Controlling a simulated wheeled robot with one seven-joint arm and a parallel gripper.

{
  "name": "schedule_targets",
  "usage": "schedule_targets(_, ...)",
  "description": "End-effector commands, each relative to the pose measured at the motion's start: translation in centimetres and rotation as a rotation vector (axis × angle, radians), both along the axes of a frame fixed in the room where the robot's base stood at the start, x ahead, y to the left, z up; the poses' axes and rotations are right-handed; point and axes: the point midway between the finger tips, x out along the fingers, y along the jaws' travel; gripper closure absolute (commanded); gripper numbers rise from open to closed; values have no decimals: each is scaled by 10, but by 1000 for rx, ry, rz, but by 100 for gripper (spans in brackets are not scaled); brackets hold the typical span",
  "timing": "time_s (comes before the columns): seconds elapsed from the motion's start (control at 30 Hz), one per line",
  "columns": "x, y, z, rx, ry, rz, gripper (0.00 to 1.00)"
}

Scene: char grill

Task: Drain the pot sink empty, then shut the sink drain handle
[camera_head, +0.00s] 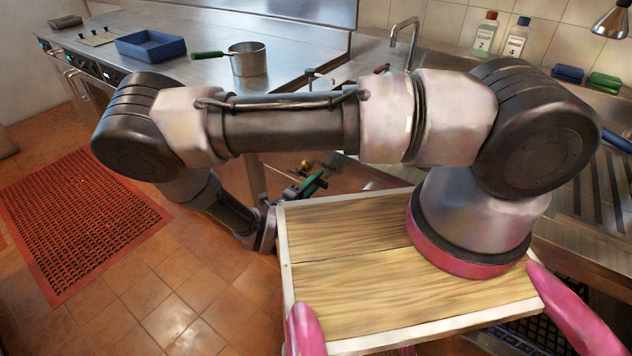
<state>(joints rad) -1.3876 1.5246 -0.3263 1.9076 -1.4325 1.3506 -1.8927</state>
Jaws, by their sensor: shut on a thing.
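My gripper (298,190) is low under the counter, past the left edge of my wooden top. It is small in the view and partly hidden by my body. It is shut at a green handle (313,183), which I take as the sink drain handle. A brass fitting (306,165) shows just behind it. The handle's exact angle is hard to tell. The faucet (404,42) rises behind my arm. My arm hides the pot sink's basin, so its water level cannot be seen.
A steel counter (300,45) holds a pot with a green handle (247,59) and a blue tray (150,46). Two bottles (486,33) stand by the wall at right. A red mat (75,220) lies on the tiled floor (170,290), which is clear at left.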

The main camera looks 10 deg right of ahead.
Motion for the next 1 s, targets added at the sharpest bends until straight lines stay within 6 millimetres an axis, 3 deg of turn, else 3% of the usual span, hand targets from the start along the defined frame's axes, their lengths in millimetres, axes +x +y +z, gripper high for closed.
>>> schedule_targets(0.3, 0, 1, 1, -1, 0, 2, 100)
schedule_targets(0.33, 0, 1, 1, -1, -1, 2, 61)
schedule_targets(0.4, 0, 1, 1, -1, -1, 2, 43)
schedule_targets(0.77, -2, 3, 0, 0, -1, 2, 43)
schedule_targets(1.0, -30, 31, 0, 2, -1, 5, 43)
